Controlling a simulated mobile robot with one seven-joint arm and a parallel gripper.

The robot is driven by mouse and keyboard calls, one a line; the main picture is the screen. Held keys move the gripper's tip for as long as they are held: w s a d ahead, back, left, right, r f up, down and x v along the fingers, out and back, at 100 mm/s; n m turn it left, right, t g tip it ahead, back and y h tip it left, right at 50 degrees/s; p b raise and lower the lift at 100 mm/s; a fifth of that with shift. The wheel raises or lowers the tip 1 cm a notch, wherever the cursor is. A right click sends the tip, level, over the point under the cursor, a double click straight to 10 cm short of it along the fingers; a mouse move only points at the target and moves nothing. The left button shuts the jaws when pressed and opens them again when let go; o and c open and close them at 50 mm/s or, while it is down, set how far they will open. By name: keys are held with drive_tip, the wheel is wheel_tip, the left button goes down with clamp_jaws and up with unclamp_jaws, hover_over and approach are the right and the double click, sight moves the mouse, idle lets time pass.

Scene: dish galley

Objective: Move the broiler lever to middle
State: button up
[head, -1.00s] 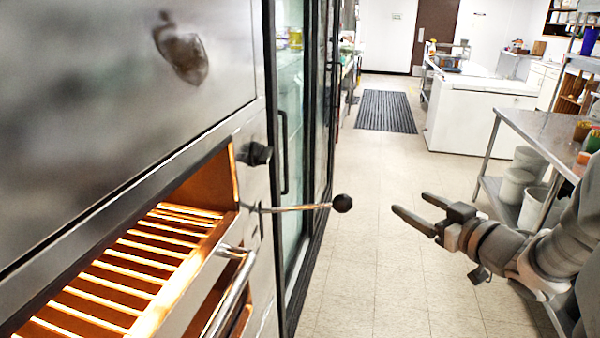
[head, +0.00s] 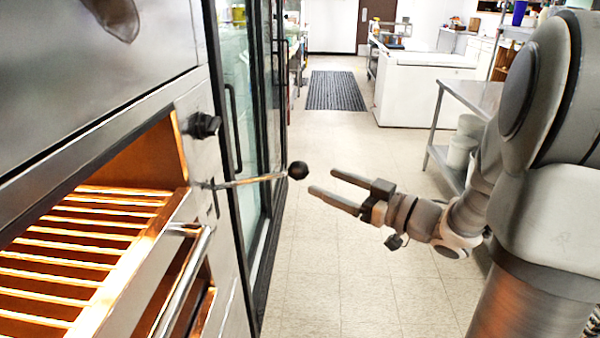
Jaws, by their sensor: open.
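The broiler (head: 80,70) fills the left side of the head view, with a glowing slatted opening. Its lever (head: 250,180) is a thin metal rod with a black ball knob (head: 298,170). The rod sticks out of a vertical slot in the front panel, nearly level, tilted slightly up toward the knob. My gripper (head: 322,188) is open and empty. Its two fingers point left toward the knob, just right of it in the picture. I see a small gap between the fingertips and the knob; the depth between them is hard to tell.
A black dial (head: 203,125) sits above the lever slot, and a metal bar handle (head: 185,280) runs below it. Glass-door coolers (head: 240,110) stand beyond the broiler. A steel table (head: 470,97) is at the right. The tiled floor (head: 330,270) between is clear.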

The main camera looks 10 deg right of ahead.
sight(308, 173)
drive_tip(key=x, duration=0.8)
drive_tip(key=shift+w+b, duration=0.1)
drive_tip(key=shift+b, duration=0.2)
drive_tip(key=shift+c, duration=0.2)
clamp_jaws()
drive_tip(key=shift+d, duration=0.1)
